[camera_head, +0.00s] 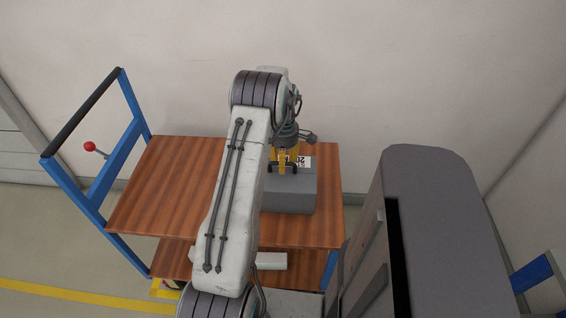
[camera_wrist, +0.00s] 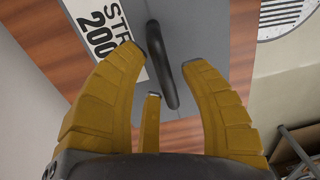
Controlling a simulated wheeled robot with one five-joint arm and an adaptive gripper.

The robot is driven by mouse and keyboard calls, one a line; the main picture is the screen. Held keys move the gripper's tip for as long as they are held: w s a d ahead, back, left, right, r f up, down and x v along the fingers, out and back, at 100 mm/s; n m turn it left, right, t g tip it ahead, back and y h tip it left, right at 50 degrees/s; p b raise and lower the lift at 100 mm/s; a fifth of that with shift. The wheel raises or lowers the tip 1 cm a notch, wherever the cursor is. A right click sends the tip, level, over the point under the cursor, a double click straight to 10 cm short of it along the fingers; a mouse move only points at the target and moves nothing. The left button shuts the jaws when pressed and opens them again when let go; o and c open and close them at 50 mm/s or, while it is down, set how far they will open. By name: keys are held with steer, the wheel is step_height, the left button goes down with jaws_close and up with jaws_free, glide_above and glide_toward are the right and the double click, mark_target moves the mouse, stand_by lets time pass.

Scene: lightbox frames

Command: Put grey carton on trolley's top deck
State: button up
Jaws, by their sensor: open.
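The grey carton (camera_head: 290,192) rests on the brown wooden top deck (camera_head: 165,190) of the trolley, near its right end. A dark handle (camera_wrist: 162,65) stands up from the carton's top. My open gripper (camera_head: 283,165) is over the carton, its yellow fingers pointing down. In the wrist view my gripper (camera_wrist: 162,58) has its fingertips on either side of the handle, apart from each other. I cannot tell whether any finger touches the handle. My arm hides part of the deck and may cover part of the carton's left side.
The trolley has a blue push frame (camera_head: 130,150) at the left and a lower deck (camera_head: 180,260). A red knob (camera_head: 90,146) sticks out beside the frame. The deck's left part is bare. A wall stands close behind.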

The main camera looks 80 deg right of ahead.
step_height(320, 180, up, 11)
steer(key=shift+d+r+b, duration=0.2)
steer(key=shift+d+b, duration=0.05)
steer(key=shift+b, duration=0.05)
steer(key=w+a+r, duration=0.3)
steer(key=w+a, duration=0.1)
steer(key=w, duration=0.4)
steer(key=w+a+r, duration=0.4)
steer(key=w, duration=0.5)
steer(key=w+a+r+h, duration=0.1)
steer(key=w+a+r, duration=0.1)
steer(key=w+a, duration=0.4)
steer(key=w+a+r+h, duration=0.1)
steer(key=w+a+r, duration=0.25)
steer(key=a, duration=0.45)
steer(key=w+a+t, duration=0.2)
steer(key=a, duration=1.3)
steer(key=s+a+f, duration=0.1)
steer(key=s+a, duration=0.3)
steer(key=a, duration=0.3)
steer(key=s+a+f+t+y, duration=0.1)
steer(key=s+a, duration=0.3)
steer(key=a, duration=0.3)
steer(key=shift+s+m, duration=0.15)
steer(key=shift+m, duration=0.25)
